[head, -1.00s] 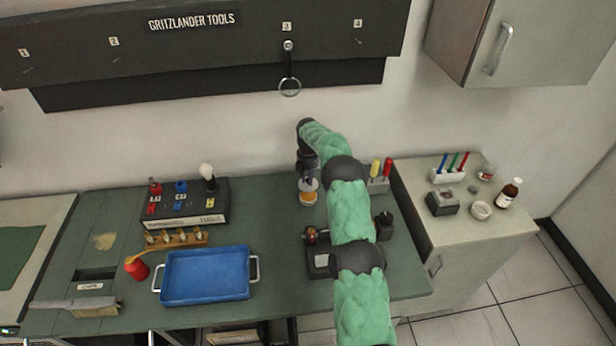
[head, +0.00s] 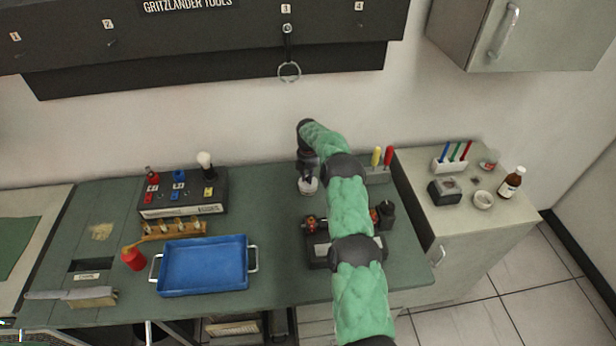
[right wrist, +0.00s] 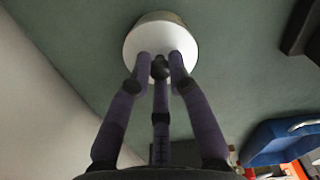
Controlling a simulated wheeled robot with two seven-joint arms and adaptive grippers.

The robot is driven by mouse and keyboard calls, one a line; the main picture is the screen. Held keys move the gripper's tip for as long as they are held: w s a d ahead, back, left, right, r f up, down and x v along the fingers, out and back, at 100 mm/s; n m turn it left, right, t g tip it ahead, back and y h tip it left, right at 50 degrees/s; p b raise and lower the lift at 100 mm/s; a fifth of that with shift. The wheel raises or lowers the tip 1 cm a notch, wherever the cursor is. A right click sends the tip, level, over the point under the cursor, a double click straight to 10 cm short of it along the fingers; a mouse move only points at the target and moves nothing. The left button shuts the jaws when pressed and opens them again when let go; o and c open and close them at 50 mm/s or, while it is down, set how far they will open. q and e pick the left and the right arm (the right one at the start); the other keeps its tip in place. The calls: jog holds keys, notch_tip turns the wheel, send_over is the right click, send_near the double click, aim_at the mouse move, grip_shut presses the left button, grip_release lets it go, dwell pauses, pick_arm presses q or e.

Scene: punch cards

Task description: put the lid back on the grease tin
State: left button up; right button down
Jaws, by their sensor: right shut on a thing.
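The grease tin (head: 307,194) stands on the green bench near the back wall, right of the middle. The round white lid (head: 308,186) is over its top in the head view, and the orange grease is hidden. My right gripper (head: 307,178) is above the tin, pointing down, with its fingers shut on the lid's dark knob. In the right wrist view, the lid (right wrist: 146,46) lines up closely with the pale tin side (right wrist: 158,17) behind it. I cannot tell whether the lid rests on the rim or hovers just above it. My left gripper is not in view.
A blue tray (head: 204,267) and a wooden rack (head: 174,229) stand to the left. A dark device (head: 318,250) is partly hidden by my right arm. A screwdriver holder (head: 376,174) stands right of the tin. The bench left of the tin is clear.

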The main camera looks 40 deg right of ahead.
jog(key=shift+f+b, duration=0.2)
jog(key=shift+b, duration=1)
dwell(2.3)
dwell(0.3)
jog(key=c, duration=0.6)
grip_release()
jog(key=shift+r, duration=0.1)
jog(key=shift+r+p, duration=1.5)
jog(key=shift+r, duration=1.9)
grip_shut()
